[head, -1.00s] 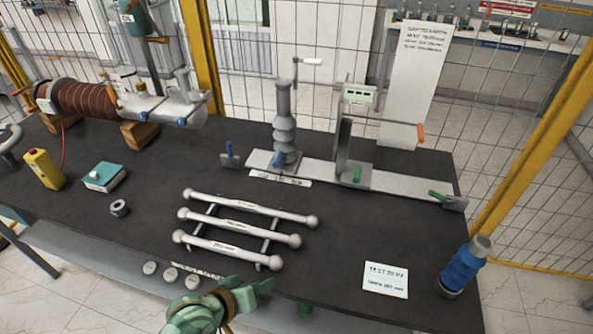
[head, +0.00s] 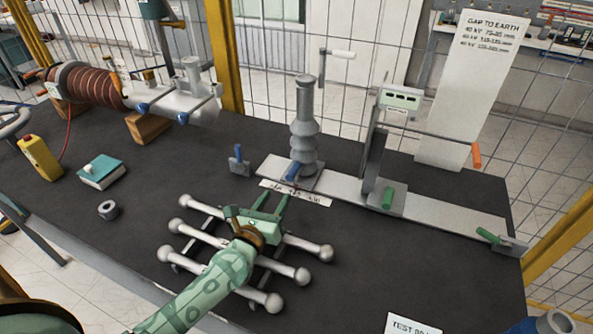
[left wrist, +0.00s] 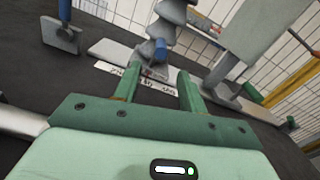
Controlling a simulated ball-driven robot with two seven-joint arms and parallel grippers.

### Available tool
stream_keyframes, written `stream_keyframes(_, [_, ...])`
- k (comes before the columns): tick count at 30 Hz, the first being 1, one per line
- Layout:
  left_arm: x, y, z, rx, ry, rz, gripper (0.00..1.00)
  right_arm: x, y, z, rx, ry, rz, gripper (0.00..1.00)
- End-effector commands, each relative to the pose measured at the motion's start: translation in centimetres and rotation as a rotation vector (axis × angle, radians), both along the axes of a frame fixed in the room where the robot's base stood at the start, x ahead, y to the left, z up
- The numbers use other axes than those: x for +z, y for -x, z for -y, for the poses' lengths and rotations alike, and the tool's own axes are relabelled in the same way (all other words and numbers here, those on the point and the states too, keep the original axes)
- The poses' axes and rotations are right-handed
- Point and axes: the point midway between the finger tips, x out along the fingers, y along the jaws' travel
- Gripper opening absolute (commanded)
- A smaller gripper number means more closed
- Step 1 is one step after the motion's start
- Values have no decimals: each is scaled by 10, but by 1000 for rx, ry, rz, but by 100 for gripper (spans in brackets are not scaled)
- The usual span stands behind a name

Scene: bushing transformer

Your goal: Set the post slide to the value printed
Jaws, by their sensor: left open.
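The grey post (head: 376,160) stands on a pale rail (head: 450,214), with a small display box (head: 401,98) at its top and a green lever (head: 388,196) at its foot. The ribbed grey insulator (head: 304,130) stands at the rail's left end, with a blue lever by its base. A white scale strip (head: 296,192) lies along the rail's front. A printed card (head: 412,326) reading "TEST" is cut off at the bottom edge. My left gripper (head: 270,203) is open and empty, above the rods and in front of the strip; its fingers (left wrist: 158,86) show in the left wrist view. My right gripper is out of view.
Several ball-ended rods (head: 240,258) lie on a rack under my left arm. A white board (head: 478,90) headed "GAP TO EARTH" stands behind the rail. A blue cylinder (head: 545,326) is at the bottom right. The dark table between rods and rail is mostly clear.

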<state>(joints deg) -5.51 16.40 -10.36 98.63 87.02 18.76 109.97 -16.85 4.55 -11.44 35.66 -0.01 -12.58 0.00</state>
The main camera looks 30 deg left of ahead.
Motion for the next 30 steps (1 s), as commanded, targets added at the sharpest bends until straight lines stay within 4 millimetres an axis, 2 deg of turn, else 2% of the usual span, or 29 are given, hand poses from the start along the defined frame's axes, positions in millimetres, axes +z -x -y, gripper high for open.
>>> stream_keyframes(6, [2, -44, -2, -1, -3, 3, 41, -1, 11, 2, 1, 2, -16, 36])
stream_keyframes(12, [1, -85, -4, -3, -5, 2, 41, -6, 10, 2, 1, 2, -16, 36])
stream_keyframes(15, [0, -99, -4, -4, -6, 1, 41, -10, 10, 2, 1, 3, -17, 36])
stream_keyframes(21, [1, -112, -5, -4, -7, 1, 41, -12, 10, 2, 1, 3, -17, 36])
stream_keyframes(28, [2, -112, -5, -4, -7, 1, 41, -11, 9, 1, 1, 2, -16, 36])
stream_keyframes(30, [2, -112, -5, -4, -7, 1, 22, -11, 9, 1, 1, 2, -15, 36])
